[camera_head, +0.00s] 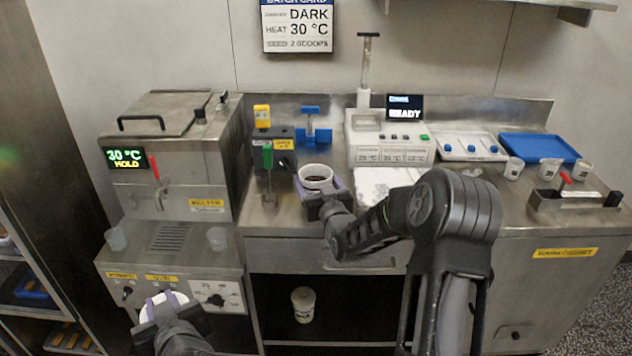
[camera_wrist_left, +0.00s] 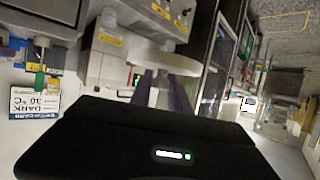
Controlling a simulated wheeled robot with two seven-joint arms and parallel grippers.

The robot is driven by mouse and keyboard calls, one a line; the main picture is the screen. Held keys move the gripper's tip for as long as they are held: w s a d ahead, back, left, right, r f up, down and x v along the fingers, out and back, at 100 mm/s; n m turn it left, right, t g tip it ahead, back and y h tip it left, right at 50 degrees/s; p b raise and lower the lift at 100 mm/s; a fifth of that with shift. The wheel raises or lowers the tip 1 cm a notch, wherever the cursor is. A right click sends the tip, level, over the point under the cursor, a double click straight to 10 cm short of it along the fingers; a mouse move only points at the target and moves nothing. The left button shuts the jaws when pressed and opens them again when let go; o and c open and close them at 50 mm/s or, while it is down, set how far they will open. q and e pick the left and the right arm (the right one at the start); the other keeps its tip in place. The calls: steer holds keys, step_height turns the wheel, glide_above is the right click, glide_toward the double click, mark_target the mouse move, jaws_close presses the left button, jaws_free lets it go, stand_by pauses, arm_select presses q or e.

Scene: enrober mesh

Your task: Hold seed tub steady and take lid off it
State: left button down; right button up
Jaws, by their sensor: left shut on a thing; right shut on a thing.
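The seed tub (camera_head: 316,171) is a small white round tub. It stands open at the front of the worktop, with dark contents inside. My right gripper (camera_head: 317,184) is shut on it, with its purple fingers at the tub's sides. My left gripper (camera_head: 165,302) is at the lower left, away from the tub and in front of the melter. It is shut on a white round lid (camera_head: 163,308). In the left wrist view the lid (camera_wrist_left: 165,57) shows as a pale disc between purple fingers (camera_wrist_left: 164,90). The lid is apart from the tub.
The melter (camera_head: 175,160) stands left, with clear cups (camera_head: 116,238) on its ledge. A green-handled tool (camera_head: 267,160) and a blue clamp-like fixture (camera_head: 314,126) are behind the tub. A white machine (camera_head: 385,135) reads READY. Small cups and a blue tray (camera_head: 540,147) are right. Another white tub (camera_head: 303,303) sits below.

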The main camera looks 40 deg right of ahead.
arm_select(q)
steer(key=shift+f, duration=0.1)
arm_select(e)
steer(key=o, duration=2.1)
arm_select(q)
steer(key=shift+r, duration=0.2)
arm_select(e)
steer(key=shift+r, duration=0.1)
arm_select(q)
steer(key=shift+f, duration=0.15)
arm_select(e)
steer(key=shift+s+a, duration=0.1)
steer(key=shift+s, duration=0.2)
arm_select(q)
steer(key=shift+f+b, duration=0.85)
steer(key=shift+f, duration=0.05)
arm_select(e)
steer(key=v, duration=1.1)
steer(key=shift+s, duration=0.2)
steer(key=shift+a, duration=0.1)
